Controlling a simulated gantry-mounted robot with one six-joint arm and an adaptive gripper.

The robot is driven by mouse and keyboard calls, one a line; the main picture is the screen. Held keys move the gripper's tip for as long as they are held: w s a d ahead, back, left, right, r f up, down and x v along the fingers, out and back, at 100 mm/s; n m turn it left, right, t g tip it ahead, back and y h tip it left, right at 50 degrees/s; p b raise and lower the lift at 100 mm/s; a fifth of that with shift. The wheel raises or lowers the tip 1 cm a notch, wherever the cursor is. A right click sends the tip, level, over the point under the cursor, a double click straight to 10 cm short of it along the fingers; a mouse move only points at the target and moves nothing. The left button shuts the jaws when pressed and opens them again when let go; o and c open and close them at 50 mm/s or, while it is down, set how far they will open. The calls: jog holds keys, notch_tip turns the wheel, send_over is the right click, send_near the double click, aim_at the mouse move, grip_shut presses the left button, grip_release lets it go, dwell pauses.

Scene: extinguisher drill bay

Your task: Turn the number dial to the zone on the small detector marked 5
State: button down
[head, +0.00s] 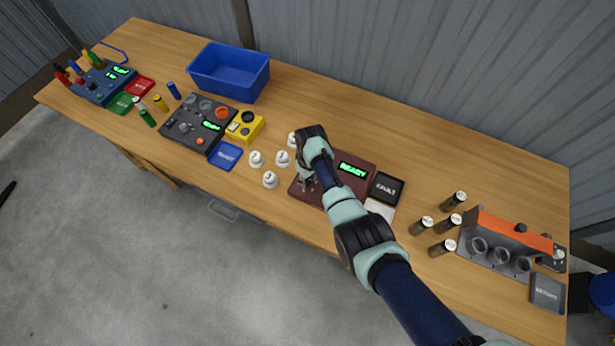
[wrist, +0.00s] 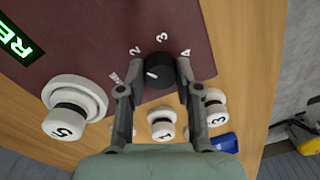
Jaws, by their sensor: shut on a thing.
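The maroon panel (head: 341,196) with a green READY display (head: 353,170) lies mid-table in the head view. In the wrist view its black number dial (wrist: 157,70) has the numerals 2, 3 and 4 around it; another label at the left is hard to read. A pale mark shows on the dial top. My gripper (wrist: 159,80) is shut on the dial, one finger on each side; it also shows in the head view (head: 308,183).
White detectors marked 1 (wrist: 161,121) and 3 (wrist: 214,108) stand beside the panel. A black tray (head: 386,188) and a white pad (head: 380,209) lie right of it. A yellow box (head: 244,126) and blue bin (head: 229,72) stand farther left.

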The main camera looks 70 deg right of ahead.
jog(key=m+p, duration=0.1)
jog(key=m, duration=0.3)
jog(key=shift+m, duration=0.3)
jog(key=m, duration=0.4)
jog(key=shift+m+p, duration=0.3)
jog(key=shift+p, duration=0.1)
jog(key=m, duration=0.4)
jog(key=shift+m+h+p, duration=0.3)
jog(key=shift+h+p, duration=0.05)
jog(key=shift+h, duration=0.05)
jog(key=m, duration=0.9)
jog(key=shift+a, duration=0.1)
jog(key=m, duration=0.4)
jog(key=shift+m, duration=0.3)
jog(key=m, duration=0.4)
jog(key=shift+m+g+b, duration=0.4)
jog(key=shift+m, duration=2.1)
